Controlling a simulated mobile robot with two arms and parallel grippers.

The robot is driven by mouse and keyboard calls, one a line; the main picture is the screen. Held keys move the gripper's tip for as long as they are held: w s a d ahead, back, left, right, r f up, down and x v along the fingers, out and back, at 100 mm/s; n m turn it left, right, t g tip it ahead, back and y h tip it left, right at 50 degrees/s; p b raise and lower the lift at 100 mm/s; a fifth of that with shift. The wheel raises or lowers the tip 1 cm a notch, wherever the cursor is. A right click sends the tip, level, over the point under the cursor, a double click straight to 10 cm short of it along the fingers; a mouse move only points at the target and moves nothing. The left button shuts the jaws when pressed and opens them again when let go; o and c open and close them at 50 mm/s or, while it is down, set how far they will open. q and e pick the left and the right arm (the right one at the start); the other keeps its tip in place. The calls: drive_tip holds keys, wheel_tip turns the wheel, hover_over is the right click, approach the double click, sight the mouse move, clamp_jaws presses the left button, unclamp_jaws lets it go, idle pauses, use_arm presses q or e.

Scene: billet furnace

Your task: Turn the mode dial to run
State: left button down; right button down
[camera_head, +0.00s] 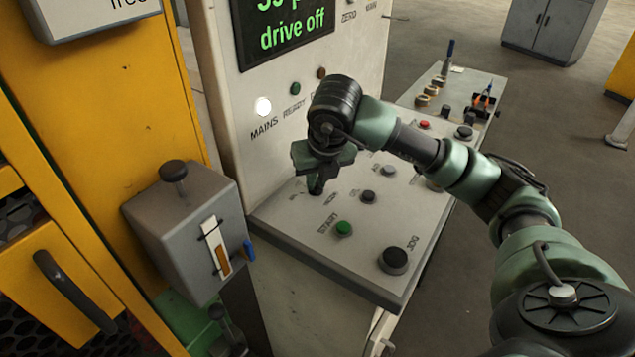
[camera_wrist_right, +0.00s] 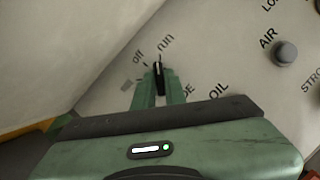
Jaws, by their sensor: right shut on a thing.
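The mode dial (camera_wrist_right: 158,72) is a small black knob with a white mark, on the sloped grey console panel (camera_head: 300,245). In the right wrist view its printed labels "off" and "run" stand beyond it, "off" to the left and "run" to the right. The white mark points up the picture, close to the "run" label; its exact setting is hard to tell. My right gripper (camera_head: 316,188) reaches down over the dial, and its green fingers (camera_wrist_right: 158,92) are shut on the dial. In the head view the gripper hides the dial. My left gripper is not in view.
A display (camera_head: 290,30) reads "drive off" in green. The MAINS lamp (camera_head: 263,106) is lit white. A green START button (camera_head: 344,228), a black JOG button (camera_head: 394,260) and several other knobs surround the dial. A grey box (camera_head: 185,230) with a lever stands left.

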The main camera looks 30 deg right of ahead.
drive_tip(key=shift+w+m, duration=0.1)
drive_tip(key=shift+m, duration=0.6)
drive_tip(key=shift+r+h, duration=0.1)
drive_tip(key=shift+h, duration=0.2)
drive_tip(key=c, duration=1.5)
unclamp_jaws()
drive_tip(key=shift+o, duration=0.2)
drive_tip(key=v, duration=0.8)
